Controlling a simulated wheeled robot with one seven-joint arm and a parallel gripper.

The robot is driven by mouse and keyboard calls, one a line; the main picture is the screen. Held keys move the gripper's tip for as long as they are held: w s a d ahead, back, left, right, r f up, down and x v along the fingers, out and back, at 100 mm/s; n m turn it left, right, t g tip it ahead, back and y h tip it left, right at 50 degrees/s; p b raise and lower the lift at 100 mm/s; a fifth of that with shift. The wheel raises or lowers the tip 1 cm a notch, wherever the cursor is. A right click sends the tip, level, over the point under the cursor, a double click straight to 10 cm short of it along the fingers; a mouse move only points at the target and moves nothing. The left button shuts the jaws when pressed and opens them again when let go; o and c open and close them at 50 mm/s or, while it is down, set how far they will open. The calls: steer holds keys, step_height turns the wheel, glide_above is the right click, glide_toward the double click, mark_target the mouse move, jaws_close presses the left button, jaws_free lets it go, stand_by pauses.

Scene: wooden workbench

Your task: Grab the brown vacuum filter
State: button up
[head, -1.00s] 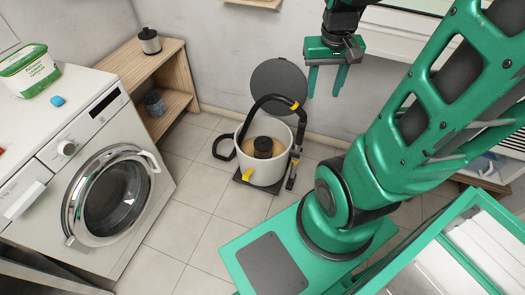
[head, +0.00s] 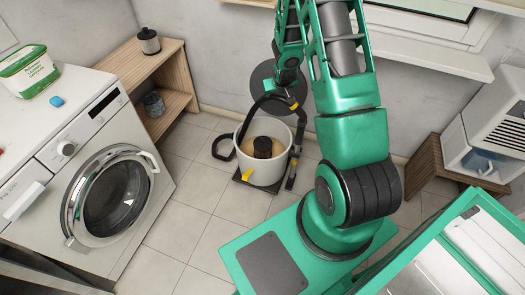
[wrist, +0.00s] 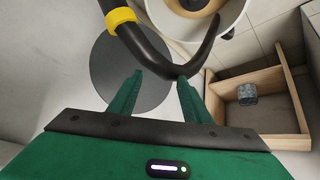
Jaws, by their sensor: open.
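A dark brown-black cylindrical filter (head: 263,147) stands in the middle of the open white vacuum tub (head: 279,173), whose inside is tan. It also shows partly at the top edge of the wrist view (wrist: 192,6). The vacuum's black hooped handle (head: 262,101) with yellow clips arches over the tub and crosses in front of my gripper in the wrist view.
A round dark lid (wrist: 130,70) stands behind the tub. A dark canister with a pale band (head: 149,41) sits on the wooden shelf (head: 172,62), with a grey jar (head: 154,104) below. A washing machine (head: 105,170) stands at left. The tiled floor in front is clear.

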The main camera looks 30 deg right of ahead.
step_height(320, 180, down, 10)
steer(key=w+a+t, duration=0.1)
steer(key=w+t, duration=0.1)
steer(key=w, duration=0.1)
steer(key=t, duration=0.1)
glide_above(264, 141)
steer(key=s, duration=0.1)
step_height(264, 141, down, 9)
steer(key=s+a+f+t, duration=0.3)
steer(key=s+f, duration=0.3)
steer(key=f, duration=0.6)
steer(key=shift+m+h, duration=0.3)
steer(key=shift+h, duration=0.1)
steer(key=x, duration=1)
steer(key=shift+s+d+f, duration=0.1)
steer(key=shift+d+f, duration=0.15)
steer(key=shift+f, duration=0.05)
jaws_close()
